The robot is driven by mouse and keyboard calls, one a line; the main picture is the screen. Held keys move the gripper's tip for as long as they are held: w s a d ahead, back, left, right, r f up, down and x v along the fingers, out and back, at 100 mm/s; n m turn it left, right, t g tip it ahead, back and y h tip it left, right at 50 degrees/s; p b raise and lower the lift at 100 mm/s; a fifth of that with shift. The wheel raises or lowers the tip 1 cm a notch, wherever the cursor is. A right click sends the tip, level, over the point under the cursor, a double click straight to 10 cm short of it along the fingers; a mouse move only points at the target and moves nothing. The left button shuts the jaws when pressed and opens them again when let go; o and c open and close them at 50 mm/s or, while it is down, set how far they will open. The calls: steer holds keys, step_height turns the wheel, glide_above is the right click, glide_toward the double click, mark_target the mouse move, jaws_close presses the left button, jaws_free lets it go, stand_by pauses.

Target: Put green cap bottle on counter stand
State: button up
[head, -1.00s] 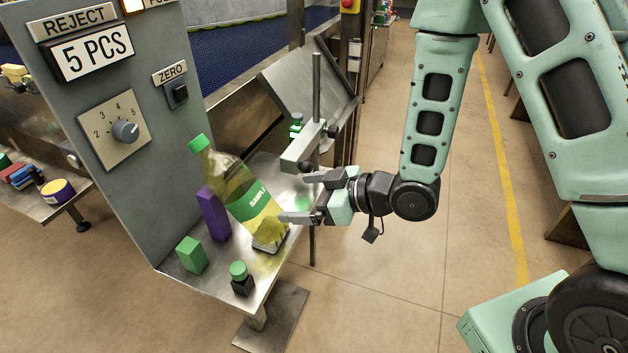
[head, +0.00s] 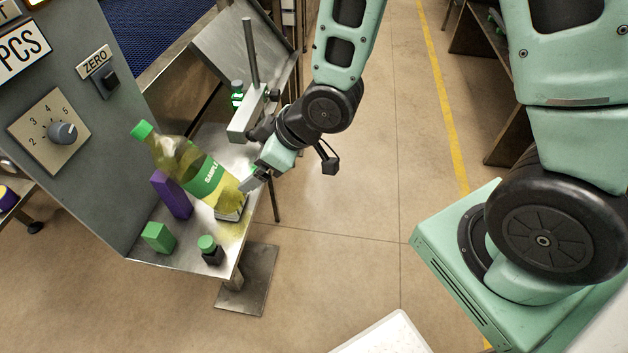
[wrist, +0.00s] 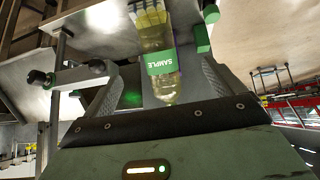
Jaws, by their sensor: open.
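A large clear bottle (head: 190,165) with a green cap, green SAMPLE label and yellowish contents stands on a steel shelf (head: 222,258), leaning left in the head view. The shelf joins the grey counter panel (head: 95,200); I take this to be the counter stand. My gripper (head: 254,181) is open at the bottle's lower right side, pointing down-left. In the wrist view the bottle (wrist: 160,62) appears upside down between my open fingers (wrist: 162,75). Contact cannot be told. A small dark bottle (head: 212,252) with a green cap stands at the shelf's front.
A steel post (head: 251,55) with a clamp arm (head: 247,115) rises close behind my gripper. Another green-capped dark bottle (head: 237,95) is behind it.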

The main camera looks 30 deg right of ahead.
steer(key=s+r+m+g+h, duration=0.1)
steer(key=s+r+g+h, duration=0.1)
steer(key=s+r, duration=0.4)
steer(key=shift+s+d+g+h, duration=0.3)
steer(key=shift+s+h, duration=0.3)
steer(key=shift+s, duration=0.5)
steer(key=shift+o, duration=0.5)
steer(key=s+d+r+m+g+h, duration=0.1)
steer(key=s+r+g, duration=0.2)
steer(key=s, duration=0.7)
step_height(320, 180, up, 2)
steer(key=shift+s+d+h, duration=0.15)
steer(key=shift+s+h, duration=0.1)
steer(key=shift+h, duration=0.15)
steer(key=n+t+y+b, duration=0.2)
steer(key=t+y+b, duration=0.1)
steer(key=t+y, duration=0.6)
glide_toward(213, 170)
steer(key=shift+g+y, duration=0.3)
steer(key=shift+y, duration=0.3)
steer(key=x, duration=0.8)
steer(key=shift+w+d+f, duration=0.1)
steer(key=shift+w+f, duration=0.25)
steer(key=shift+w, duration=0.1)
steer(key=shift+p+x, duration=0.75)
steer(key=shift+x, duration=1.95)
steer(key=shift+s, duration=0.2)
steer(key=c, duration=1.1)
